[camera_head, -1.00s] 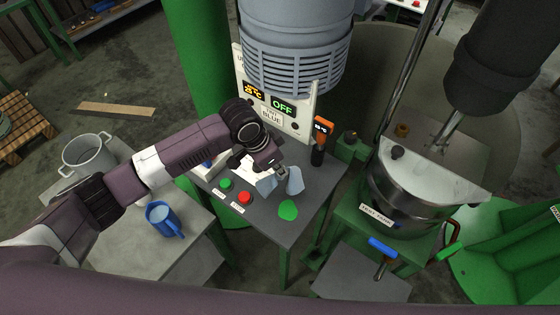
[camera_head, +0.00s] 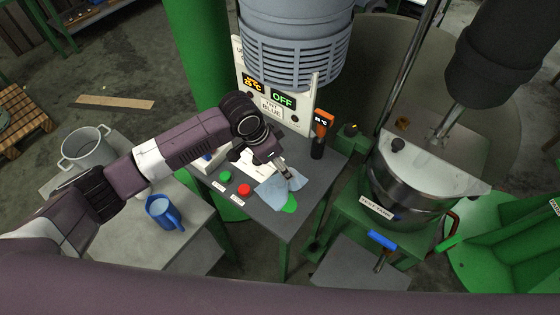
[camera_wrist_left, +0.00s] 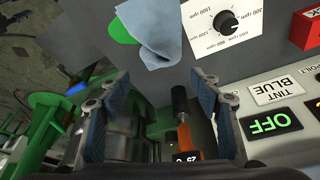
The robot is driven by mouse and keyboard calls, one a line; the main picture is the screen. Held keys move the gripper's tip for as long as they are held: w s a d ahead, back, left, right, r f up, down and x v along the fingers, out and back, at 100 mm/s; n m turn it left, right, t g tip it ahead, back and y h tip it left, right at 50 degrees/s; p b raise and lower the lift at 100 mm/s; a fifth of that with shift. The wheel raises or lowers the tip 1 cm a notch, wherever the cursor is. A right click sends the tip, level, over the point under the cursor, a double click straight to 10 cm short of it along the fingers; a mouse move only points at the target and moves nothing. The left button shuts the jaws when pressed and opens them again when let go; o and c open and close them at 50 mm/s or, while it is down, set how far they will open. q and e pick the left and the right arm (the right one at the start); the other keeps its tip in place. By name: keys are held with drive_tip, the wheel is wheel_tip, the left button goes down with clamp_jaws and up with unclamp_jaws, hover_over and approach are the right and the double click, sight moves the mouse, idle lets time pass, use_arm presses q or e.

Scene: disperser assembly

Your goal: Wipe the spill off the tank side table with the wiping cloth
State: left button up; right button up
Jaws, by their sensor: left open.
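The light blue wiping cloth (camera_head: 274,193) lies spread on the dark grey tank side table (camera_head: 262,222). It covers part of the green spill (camera_head: 291,204); a green patch shows at the cloth's front right edge. In the left wrist view the cloth (camera_wrist_left: 166,32) hangs at the top of the picture with the spill (camera_wrist_left: 120,27) beside it. My left gripper (camera_head: 287,173) is just over the cloth's back edge. In its wrist view its fingers (camera_wrist_left: 160,98) are wide apart with no cloth between them. My right gripper is not in view.
A green button (camera_head: 225,176) and a red button (camera_head: 244,190) are left of the cloth. An orange thermometer (camera_head: 321,124) stands at the table's back right. A control panel (camera_head: 296,116) rises behind. A blue jug (camera_head: 163,213) stands on the lower left table.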

use_arm(q)
drive_tip(key=shift+f, duration=0.1)
wheel_tip(320, 180, down, 4)
drive_tip(key=shift+r+b, duration=0.1)
drive_tip(key=shift+b, duration=0.65)
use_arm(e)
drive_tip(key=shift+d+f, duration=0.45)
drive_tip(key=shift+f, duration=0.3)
use_arm(q)
drive_tip(key=c, duration=0.4)
clamp_jaws()
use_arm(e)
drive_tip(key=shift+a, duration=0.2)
